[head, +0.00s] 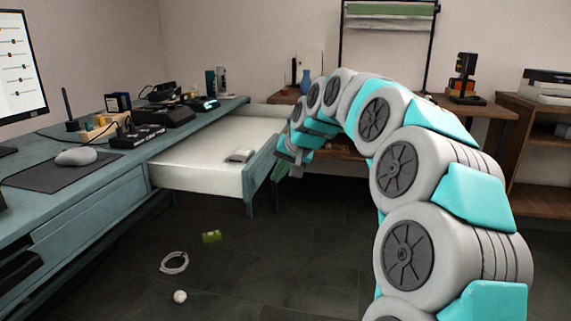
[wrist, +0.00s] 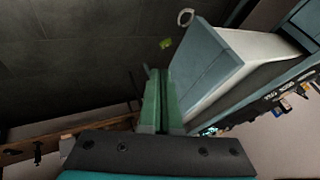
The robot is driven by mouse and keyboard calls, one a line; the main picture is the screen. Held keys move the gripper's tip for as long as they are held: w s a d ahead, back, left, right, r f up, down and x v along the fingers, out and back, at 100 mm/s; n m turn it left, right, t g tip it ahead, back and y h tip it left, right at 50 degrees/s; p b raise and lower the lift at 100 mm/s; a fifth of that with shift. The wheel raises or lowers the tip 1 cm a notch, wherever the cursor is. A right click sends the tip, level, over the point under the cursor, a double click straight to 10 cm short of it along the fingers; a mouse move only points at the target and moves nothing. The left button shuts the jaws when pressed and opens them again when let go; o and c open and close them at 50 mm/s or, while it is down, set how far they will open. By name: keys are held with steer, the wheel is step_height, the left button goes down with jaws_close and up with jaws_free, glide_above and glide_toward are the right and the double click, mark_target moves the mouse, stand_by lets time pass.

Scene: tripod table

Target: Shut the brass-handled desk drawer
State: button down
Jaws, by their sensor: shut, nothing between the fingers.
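The desk drawer (head: 200,178) stands pulled far out of the blue-grey desk (head: 85,195), its pale inside showing. Its blue-grey front (head: 262,165) faces right, toward my arm. The brass handle cannot be made out in either view. My gripper (head: 288,172) is shut and empty, pointing down beside the outer side of the drawer front. In the wrist view, the green fingers of my gripper (wrist: 155,72) are together, close to the drawer front (wrist: 205,68). Whether they touch it I cannot tell.
A small grey item (head: 239,156) lies in the drawer. A wooden bench (head: 340,150) stands behind my gripper. Floor right of the drawer looks clear.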

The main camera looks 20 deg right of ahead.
mark_target(256, 178)
steer(key=shift+w+a, duration=0.55)
steer(key=shift+a, duration=0.3)
steer(key=shift+w+a, duration=0.5)
steer(key=shift+a, duration=0.3)
steer(key=shift+w+a, duration=0.3)
steer(key=shift+a, duration=0.1)
steer(key=w+a+p, duration=0.3)
steer(key=w+a, duration=0.2)
steer(key=a, duration=0.3)
steer(key=w+a+p, duration=0.3)
steer(key=w+a, duration=0.2)
steer(key=a, duration=0.2)
steer(key=w+a+p, duration=0.3)
steer(key=w+a, duration=0.2)
steer(key=a, duration=0.3)
steer(key=shift+w+a+r, duration=0.1)
steer(key=shift+w+a, duration=0.2)
steer(key=shift+w, duration=0.1)
